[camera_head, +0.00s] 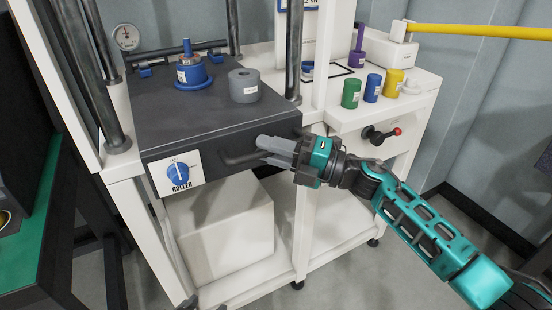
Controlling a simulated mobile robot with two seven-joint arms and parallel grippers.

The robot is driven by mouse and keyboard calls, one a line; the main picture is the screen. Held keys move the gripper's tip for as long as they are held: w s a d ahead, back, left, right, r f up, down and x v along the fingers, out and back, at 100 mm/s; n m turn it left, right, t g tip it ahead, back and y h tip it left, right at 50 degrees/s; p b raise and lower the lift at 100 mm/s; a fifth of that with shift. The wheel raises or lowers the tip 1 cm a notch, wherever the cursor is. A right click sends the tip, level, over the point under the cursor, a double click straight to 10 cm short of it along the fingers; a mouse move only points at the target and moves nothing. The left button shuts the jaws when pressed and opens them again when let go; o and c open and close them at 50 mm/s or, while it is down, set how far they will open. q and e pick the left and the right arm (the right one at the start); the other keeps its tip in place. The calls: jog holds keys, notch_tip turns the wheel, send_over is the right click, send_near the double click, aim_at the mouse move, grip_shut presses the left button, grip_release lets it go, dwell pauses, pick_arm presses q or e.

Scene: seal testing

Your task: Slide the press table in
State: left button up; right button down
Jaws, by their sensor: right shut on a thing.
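The press table (205,118) is a dark grey slab between the steel columns of the white press frame. Its front carries a white plate with a blue roller knob (180,175) and a dark bar handle (240,157). My right gripper (268,150) is shut on the right part of this handle, with its arm coming in from the right. A blue fitting with a stem (188,70) and a grey cylinder (243,86) stand on the table. Small grey tips at the bottom edge (190,302) may be my left gripper; its state cannot be made out.
Green (351,93), blue (373,88) and yellow (392,83) cylinders stand on the white side counter at the right. A green-topped bench (30,240) is at the left. A gauge (126,37) hangs behind the press.

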jog(key=shift+w+a+r, duration=0.1)
jog(key=shift+w+a, duration=0.15)
jog(key=shift+w, duration=0.25)
jog(key=shift+w+a, duration=0.25)
jog(key=shift+w, duration=0.35)
jog(key=c, duration=1.1)
grip_release()
jog(key=shift+a, duration=0.15)
jog(key=v, duration=1.3)
